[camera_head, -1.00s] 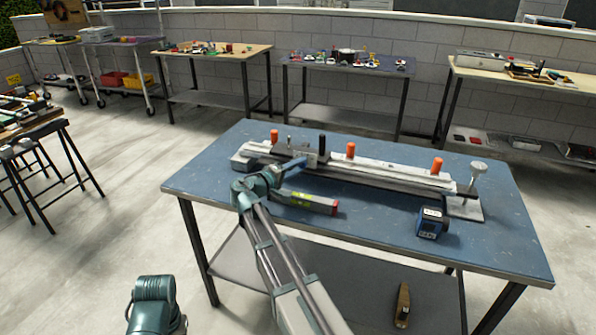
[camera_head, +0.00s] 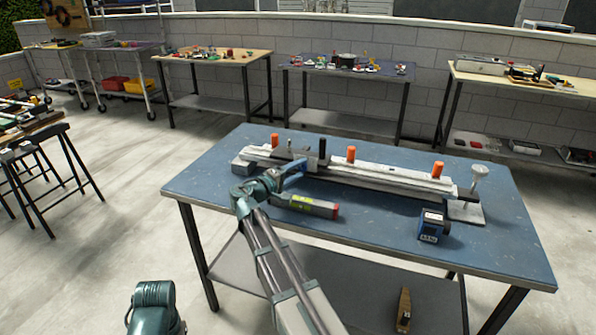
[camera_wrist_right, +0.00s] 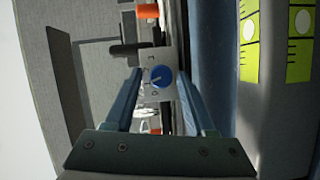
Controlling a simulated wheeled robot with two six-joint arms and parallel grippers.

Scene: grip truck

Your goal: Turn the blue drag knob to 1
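The blue knob (camera_wrist_right: 162,76) sits on a light plate (camera_wrist_right: 147,64) in the right wrist view. It has a white pointer line; the small marks around it are too blurred to read. My right gripper (camera_wrist_right: 159,73) is open, with one finger on either side of the knob and a gap to each. In the head view the right gripper (camera_head: 298,170) is at the front of the carriage on the long rail device (camera_head: 380,178), and the knob cannot be made out there. My left gripper is out of view.
A grey box with a red end and yellow-green labels (camera_head: 306,206) lies just below the right gripper on the blue table (camera_head: 370,225). A blue-black device (camera_head: 432,226) stands to the right. Orange knobs (camera_head: 351,154) stick up from the rail.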

